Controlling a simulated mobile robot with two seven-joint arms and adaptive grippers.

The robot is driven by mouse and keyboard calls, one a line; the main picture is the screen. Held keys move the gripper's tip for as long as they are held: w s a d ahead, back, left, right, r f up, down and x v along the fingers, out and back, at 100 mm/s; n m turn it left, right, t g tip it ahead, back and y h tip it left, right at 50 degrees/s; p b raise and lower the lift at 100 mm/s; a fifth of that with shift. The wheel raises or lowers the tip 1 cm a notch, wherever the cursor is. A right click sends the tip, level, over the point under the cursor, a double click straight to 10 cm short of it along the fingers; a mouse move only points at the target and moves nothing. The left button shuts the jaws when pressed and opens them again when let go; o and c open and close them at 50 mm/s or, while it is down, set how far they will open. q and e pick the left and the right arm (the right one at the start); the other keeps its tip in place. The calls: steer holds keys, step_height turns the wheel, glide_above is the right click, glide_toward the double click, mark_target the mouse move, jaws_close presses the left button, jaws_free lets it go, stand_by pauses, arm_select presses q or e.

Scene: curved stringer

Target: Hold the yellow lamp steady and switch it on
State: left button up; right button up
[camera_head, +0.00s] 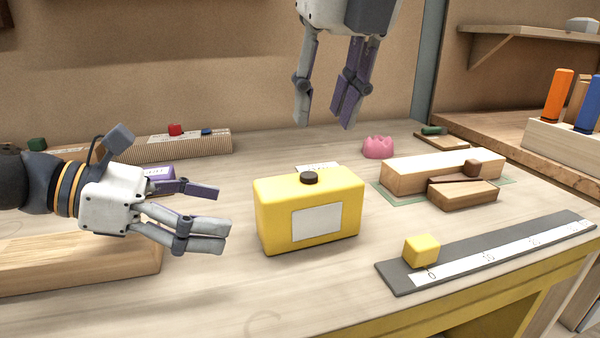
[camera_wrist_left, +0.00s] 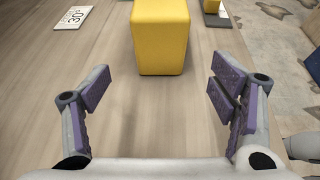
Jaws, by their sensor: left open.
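The yellow lamp (camera_head: 275,222) is a box with a pale front panel and a round black knob (camera_head: 309,177) on top. It stands upright on the workbench. My left gripper (camera_head: 223,212) is open and empty to the left of the lamp, apart from it, with its fingers pointing at its left side. In the left wrist view the lamp (camera_wrist_left: 160,38) is ahead, centred between the open fingers (camera_wrist_left: 160,92). My right gripper (camera_head: 326,120) hangs above and behind the lamp, fingers down, spread apart with nothing between them. The knob is out of sight in the wrist view.
A grey ruler strip (camera_head: 400,281) with a yellow cube (camera_head: 422,251) lies at front right. Wooden blocks (camera_head: 440,172) and a pink object (camera_head: 378,148) are behind it. A wooden board (camera_head: 80,265) lies near my left arm. The bench in front of the lamp is clear.

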mark_target(286, 222)
arm_select(q)
steer(key=x, duration=1.1)
steer(key=shift+d, duration=0.2)
steer(key=c, duration=1.6)
steer(key=shift+c, duration=0.9)
arm_select(e)
steer(key=shift+w, duration=0.1)
steer(key=shift+c, duration=1.4)
jaws_close()
arm_select(q)
steer(key=shift+f, duration=0.1)
